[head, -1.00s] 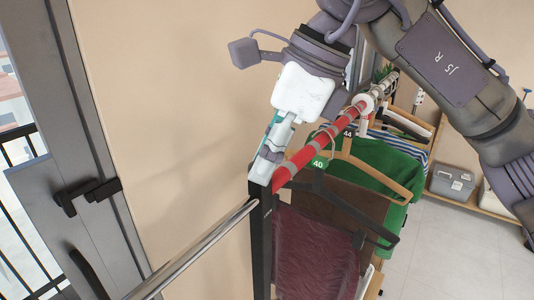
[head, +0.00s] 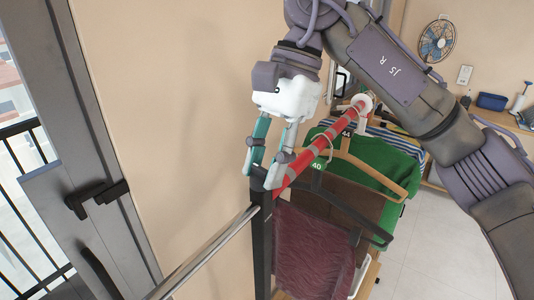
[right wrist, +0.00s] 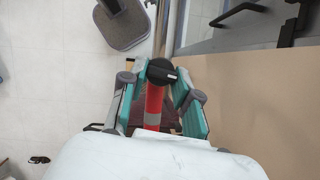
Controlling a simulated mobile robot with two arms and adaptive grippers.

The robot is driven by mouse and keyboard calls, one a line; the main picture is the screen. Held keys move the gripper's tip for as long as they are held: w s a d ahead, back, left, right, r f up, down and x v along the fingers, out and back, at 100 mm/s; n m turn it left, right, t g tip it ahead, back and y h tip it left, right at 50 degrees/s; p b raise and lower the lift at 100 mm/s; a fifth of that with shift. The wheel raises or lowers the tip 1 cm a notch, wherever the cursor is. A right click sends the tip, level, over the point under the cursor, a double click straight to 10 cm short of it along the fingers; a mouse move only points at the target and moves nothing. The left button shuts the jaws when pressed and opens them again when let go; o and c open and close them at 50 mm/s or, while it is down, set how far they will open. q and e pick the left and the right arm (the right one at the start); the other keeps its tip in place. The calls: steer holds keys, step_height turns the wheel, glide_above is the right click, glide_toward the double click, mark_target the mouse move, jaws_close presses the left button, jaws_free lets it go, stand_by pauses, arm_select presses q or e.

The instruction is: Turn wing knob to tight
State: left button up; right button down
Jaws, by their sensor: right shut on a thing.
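The wing knob (right wrist: 161,71) is black with a pale mark on its right side in the right wrist view. It sits where the clothes rail meets the black post (head: 262,235). My right gripper (head: 265,178) reaches down to the top of that post. Its teal fingers also show in the right wrist view (right wrist: 158,80), one on each side of the knob, and it is shut on the knob. In the head view the fingertips mostly hide the knob. My left gripper is not in view.
A red and grey striped rail (head: 325,143) runs back from the post with hangers, a green garment (head: 372,165) and a maroon cloth (head: 310,250). A metal bar (head: 205,258) extends toward the front left. A wall and a grey-framed door (head: 95,190) stand left.

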steer(key=shift+a+n+h+p, duration=0.1)
steer(key=shift+n+h+p, duration=0.3)
steer(key=shift+n, duration=0.5)
steer(key=c, duration=0.8)
jaws_free()
steer(key=shift+c, duration=0.2)
steer(key=shift+r, duration=0.1)
steer(key=v, duration=1.1)
steer(key=shift+w+r+g, duration=0.3)
steer(key=shift+w, duration=0.1)
steer(key=shift+f, duration=0.1)
